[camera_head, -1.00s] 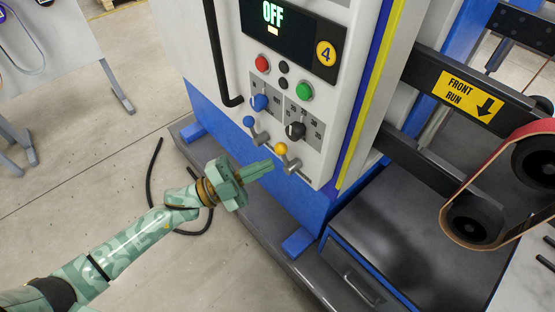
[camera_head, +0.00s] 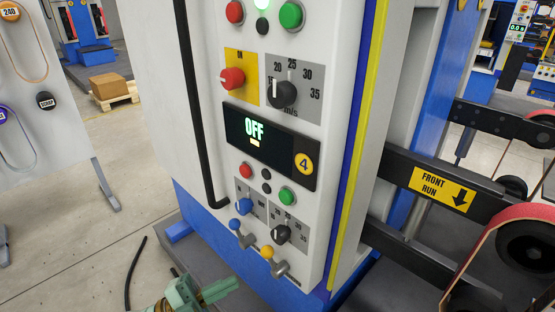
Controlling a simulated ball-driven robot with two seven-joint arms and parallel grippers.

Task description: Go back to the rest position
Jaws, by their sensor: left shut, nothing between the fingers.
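My left gripper (camera_head: 216,291), pale green, shows at the bottom of the head view. Its fingers are shut with nothing between them and point right, below the small levers of the machine's control panel. It appears apart from the panel. Most of the left arm is cut off by the bottom edge. My right gripper does not show. The machine's display (camera_head: 268,144) reads OFF.
The white machine cabinet (camera_head: 170,110) fills the middle, with buttons, knobs, a blue lever (camera_head: 234,224) and a yellow lever (camera_head: 267,252). A black handle (camera_head: 205,160) runs down its left. The belt unit (camera_head: 500,235) stands right. Open floor (camera_head: 80,250) lies left.

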